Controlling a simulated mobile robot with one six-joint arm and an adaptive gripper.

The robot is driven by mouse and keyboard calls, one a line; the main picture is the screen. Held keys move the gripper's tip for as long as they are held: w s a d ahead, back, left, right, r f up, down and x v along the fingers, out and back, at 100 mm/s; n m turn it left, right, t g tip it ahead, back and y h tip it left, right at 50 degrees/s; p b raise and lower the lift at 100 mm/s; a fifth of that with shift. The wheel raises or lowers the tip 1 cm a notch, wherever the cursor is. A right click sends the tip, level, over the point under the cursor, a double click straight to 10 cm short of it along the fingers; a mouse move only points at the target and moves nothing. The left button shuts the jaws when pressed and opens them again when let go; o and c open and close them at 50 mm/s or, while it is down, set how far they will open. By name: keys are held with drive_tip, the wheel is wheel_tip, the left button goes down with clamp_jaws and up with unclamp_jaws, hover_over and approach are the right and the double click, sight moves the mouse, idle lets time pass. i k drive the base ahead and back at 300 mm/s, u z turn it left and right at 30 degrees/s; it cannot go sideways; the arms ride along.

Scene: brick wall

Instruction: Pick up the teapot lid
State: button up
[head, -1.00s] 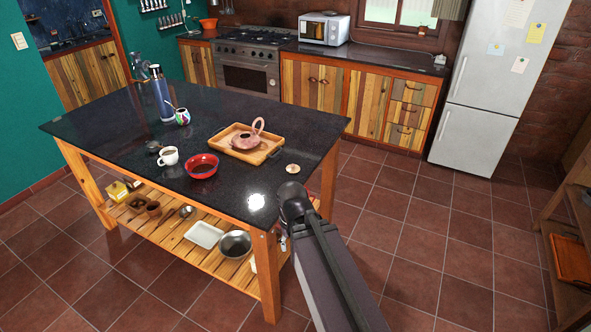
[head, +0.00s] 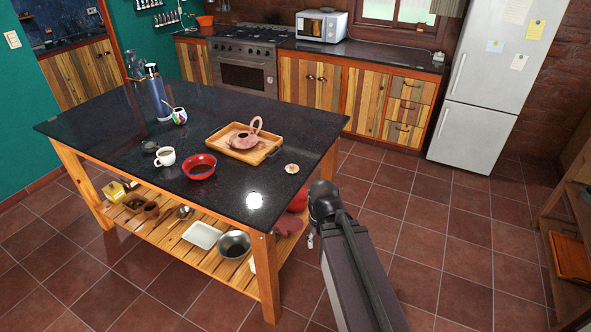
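The teapot lid (head: 291,168) is a small, pale round disc with a knob. It lies on the dark stone top of the island table (head: 110,150), near its right edge and just right of the wooden tray. The pink teapot (head: 242,140) with a high looped handle sits on the wooden tray (head: 222,149). My arm rises from the bottom right, with its dark joint beside the table's right edge, apart from the lid.
A red bowl (head: 200,167), a white cup (head: 165,157), a small patterned pot (head: 180,116) and a blue flask (head: 157,96) stand left of the tray. The lower shelf (head: 175,245) holds dishes. Tiled floor to the right is clear up to a wooden shelf (head: 570,215).

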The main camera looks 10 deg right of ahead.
sight(291, 169)
drive_tip(key=u, duration=0.05)
drive_tip(key=i, duration=1)
drive_tip(key=z, duration=0.05)
